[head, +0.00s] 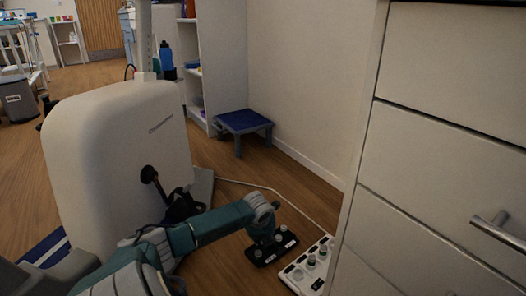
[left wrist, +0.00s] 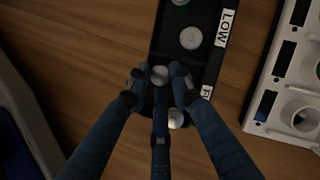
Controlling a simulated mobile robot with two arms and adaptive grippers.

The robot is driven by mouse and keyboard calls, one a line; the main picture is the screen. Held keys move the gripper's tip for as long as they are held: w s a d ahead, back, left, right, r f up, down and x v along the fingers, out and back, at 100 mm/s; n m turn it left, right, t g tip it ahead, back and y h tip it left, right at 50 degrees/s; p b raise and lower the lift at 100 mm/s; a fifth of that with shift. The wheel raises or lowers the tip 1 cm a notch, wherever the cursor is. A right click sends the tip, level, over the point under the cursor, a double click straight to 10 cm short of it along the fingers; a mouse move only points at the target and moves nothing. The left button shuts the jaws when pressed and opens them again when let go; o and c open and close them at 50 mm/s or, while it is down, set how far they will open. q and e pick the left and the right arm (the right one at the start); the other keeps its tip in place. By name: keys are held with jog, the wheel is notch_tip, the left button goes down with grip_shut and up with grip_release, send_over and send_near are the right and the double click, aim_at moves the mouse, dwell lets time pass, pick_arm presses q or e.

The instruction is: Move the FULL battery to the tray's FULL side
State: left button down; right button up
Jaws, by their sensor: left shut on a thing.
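A narrow black tray (head: 282,253) lies on the floor beside a white drawer unit. In the left wrist view, the tray (left wrist: 208,75) has a LOW label (left wrist: 226,28) at the top and a partly cut-off label starting with F (left wrist: 206,96) lower down. My left gripper (left wrist: 158,78) is shut on a round-topped battery (left wrist: 159,72) over the tray's left edge near the F label. Whether it touches the tray is unclear. Other round tops (left wrist: 191,38) (left wrist: 176,118) show in or by the tray. My left gripper (head: 264,238) also shows in the head view.
A white rack (head: 308,268) with round wells and several cylinders stands right of the tray, close to the drawer unit (head: 425,170). A white cable (head: 250,184) runs across the floor. A large white machine (head: 115,160) stands left, and a blue step stool (head: 243,122) behind.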

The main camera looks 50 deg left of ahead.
pick_arm(q)
jog(key=c, duration=1.5)
grip_release()
jog(key=shift+o, duration=0.2)
jog(key=v, duration=1.2)
jog(key=shift+w, duration=0.1)
